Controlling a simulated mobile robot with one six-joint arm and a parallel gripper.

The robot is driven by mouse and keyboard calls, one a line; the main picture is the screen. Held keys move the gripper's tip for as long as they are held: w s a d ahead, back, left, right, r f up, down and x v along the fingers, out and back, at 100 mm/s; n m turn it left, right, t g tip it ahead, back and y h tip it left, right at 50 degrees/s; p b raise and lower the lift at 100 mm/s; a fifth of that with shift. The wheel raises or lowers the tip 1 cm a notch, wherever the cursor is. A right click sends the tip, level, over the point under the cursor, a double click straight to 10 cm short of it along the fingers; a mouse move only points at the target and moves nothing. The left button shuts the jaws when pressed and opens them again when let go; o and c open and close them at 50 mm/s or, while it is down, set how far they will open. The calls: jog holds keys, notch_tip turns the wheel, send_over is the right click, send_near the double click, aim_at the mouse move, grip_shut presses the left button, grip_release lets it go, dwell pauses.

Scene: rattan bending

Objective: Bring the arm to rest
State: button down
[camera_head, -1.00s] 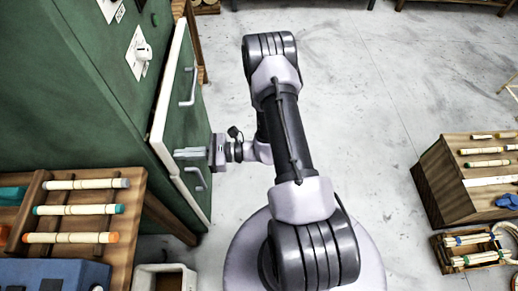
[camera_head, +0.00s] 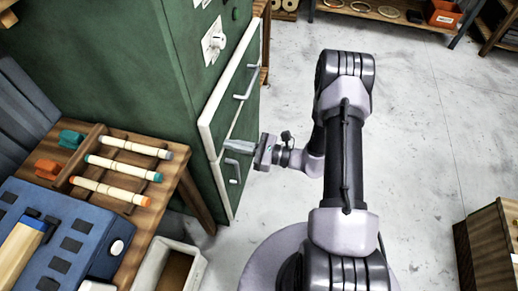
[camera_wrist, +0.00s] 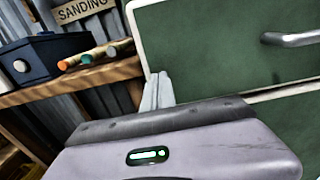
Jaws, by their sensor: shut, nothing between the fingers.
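My arm reaches out from my base, bent, in the head view. My gripper (camera_head: 236,147) is shut and empty. It points left toward the front of the green cabinet (camera_head: 150,70), close to the lower drawer's handle (camera_head: 239,175); I cannot tell whether it touches the front. In the wrist view the two fingers (camera_wrist: 157,92) stand together, with the green drawer front (camera_wrist: 220,55) behind and to their right.
A wooden bench (camera_head: 195,205) at left holds several rattan poles with coloured ends (camera_head: 120,165) and a blue box (camera_head: 60,240). A pale bin (camera_head: 165,262) is on the floor beside it. Wooden crate (camera_head: 490,235) at right. Grey floor (camera_head: 420,130) is open between.

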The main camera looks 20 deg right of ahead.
jog(key=p+v, duration=0.3)
jog(key=v, duration=0.8)
jog(key=s+a+r+n+g+h, duration=0.2)
jog(key=s+a+r+n+g, duration=0.1)
jog(key=a+r+n+g, duration=0.35)
jog(key=s+a+r+n+g+h, duration=0.25)
jog(key=s+r+n+g, duration=0.2)
jog(key=r+n, duration=0.4)
jog(key=s+r+n+t+h, duration=0.5)
jog(key=s+r+h, duration=0.3)
jog(key=r, duration=0.5)
jog(key=shift+d+r+n+t, duration=0.2)
jog(key=shift+n+t, duration=0.2)
jog(key=shift+t, duration=0.2)
